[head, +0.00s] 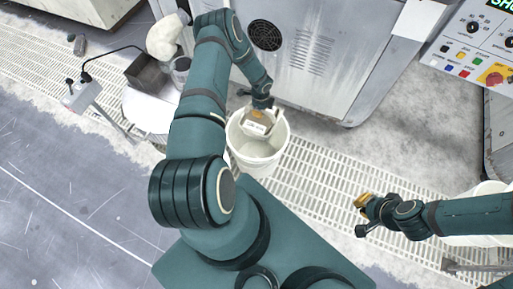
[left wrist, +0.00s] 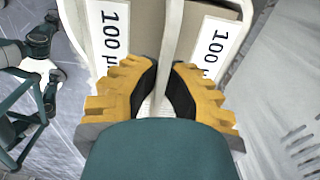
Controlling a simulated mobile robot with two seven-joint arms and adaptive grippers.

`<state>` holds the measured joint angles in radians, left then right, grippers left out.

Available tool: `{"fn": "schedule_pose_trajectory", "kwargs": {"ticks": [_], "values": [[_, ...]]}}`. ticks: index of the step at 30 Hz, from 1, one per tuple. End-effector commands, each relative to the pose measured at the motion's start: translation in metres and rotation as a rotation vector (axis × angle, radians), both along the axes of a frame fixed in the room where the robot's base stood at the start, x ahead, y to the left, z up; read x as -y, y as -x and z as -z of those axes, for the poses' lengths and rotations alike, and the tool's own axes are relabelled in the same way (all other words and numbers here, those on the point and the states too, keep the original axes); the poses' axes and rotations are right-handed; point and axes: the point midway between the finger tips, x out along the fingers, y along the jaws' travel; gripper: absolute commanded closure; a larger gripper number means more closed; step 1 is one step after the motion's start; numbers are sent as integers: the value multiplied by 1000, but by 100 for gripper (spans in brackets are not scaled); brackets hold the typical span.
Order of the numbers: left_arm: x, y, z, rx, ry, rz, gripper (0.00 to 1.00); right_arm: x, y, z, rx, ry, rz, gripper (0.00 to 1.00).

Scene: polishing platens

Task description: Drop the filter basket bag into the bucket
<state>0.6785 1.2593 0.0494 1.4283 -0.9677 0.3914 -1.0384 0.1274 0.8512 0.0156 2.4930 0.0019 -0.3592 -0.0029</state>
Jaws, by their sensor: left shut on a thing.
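The filter basket bag (head: 255,128) is white with a label. In the head view it hangs at the mouth of the white bucket (head: 256,160), seemingly within the rim. My left gripper (head: 260,112) points down over the bucket and is shut on the bag. In the left wrist view the yellow-padded fingers of my left gripper (left wrist: 165,80) close on a pale strip of the bag (left wrist: 178,25), between two "100 µ" labels. How deep the bag sits is hard to tell. My right gripper (head: 361,215) is open and empty, off to the right above the floor grating.
A large grey machine cabinet (head: 320,50) stands just behind the bucket. The grating (head: 315,180) right of the bucket is clear. A control panel (head: 480,45) is at upper right.

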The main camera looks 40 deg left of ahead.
Motion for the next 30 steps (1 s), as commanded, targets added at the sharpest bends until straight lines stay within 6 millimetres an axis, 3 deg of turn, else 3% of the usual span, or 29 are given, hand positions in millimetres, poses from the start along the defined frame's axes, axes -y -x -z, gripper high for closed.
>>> {"fn": "schedule_pose_trajectory", "kwargs": {"ticks": [1, 3, 4, 17, 30], "values": [[0, 0, -1, 1, 0, 0, 85, 0, 0, 0, 0, 0, 0, 100], [0, 0, -1, 1, 0, 0, 60, 0, 0, 0, 0, 0, 0, 100], [0, 0, -1, 1, 0, 0, 55, 0, 0, 0, 0, 0, 0, 100], [-1, 0, -9, 1, -1, -1, 55, 0, 0, 0, 0, 0, 0, 100], [-1, -1, -91, 3, -2, -1, 55, 0, 0, 0, 0, 0, 0, 100]]}}
